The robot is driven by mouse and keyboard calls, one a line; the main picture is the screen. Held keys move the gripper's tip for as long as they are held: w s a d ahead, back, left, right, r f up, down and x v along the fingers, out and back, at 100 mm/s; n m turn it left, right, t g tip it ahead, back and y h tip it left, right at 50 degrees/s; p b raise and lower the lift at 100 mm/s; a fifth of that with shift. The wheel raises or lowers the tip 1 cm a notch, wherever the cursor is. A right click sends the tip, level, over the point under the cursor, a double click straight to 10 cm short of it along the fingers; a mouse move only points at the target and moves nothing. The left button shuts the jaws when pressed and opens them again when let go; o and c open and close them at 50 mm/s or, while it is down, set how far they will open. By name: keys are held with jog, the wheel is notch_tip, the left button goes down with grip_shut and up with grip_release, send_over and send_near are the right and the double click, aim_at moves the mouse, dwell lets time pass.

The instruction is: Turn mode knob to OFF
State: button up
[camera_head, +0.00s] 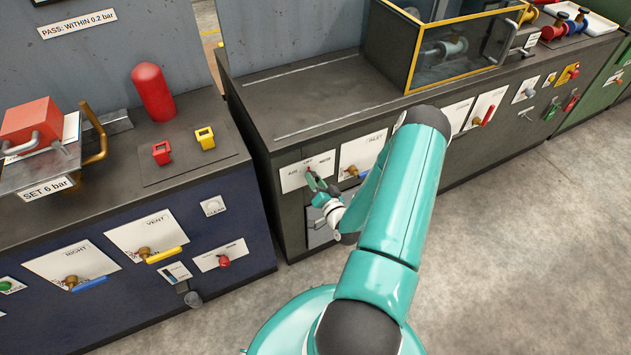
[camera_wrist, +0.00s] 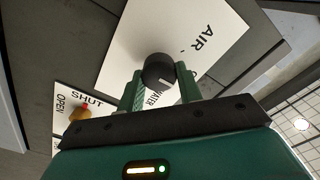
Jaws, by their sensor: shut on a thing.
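The mode knob (camera_wrist: 158,70) is a round dark knob with a pale mark, on a white plate (camera_wrist: 130,35). AIR and part of WATER can be read on the plate in the wrist view; the pale mark faces roughly the WATER side. In the head view the same plate (camera_head: 290,178) is on the front of the dark grey cabinet, and my gripper mostly hides the knob. My gripper (camera_wrist: 161,77) has one finger on each side of the knob and is shut on it. It also shows in the head view (camera_head: 312,181).
Right of the mode plate is a valve plate (camera_head: 373,147) with a brass fitting, partly behind my arm. A SHUT/OPEN plate (camera_wrist: 65,122) shows in the wrist view. A blue cabinet (camera_head: 130,270) with several valves stands left. The concrete floor (camera_head: 530,250) at right is clear.

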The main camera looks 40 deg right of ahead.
jog(key=shift+s+f, duration=0.1)
dwell(0.3)
jog(key=o, duration=1)
jog(key=v, duration=1.3)
jog(key=shift+s+a, duration=0.2)
jog(key=shift+s, duration=0.15)
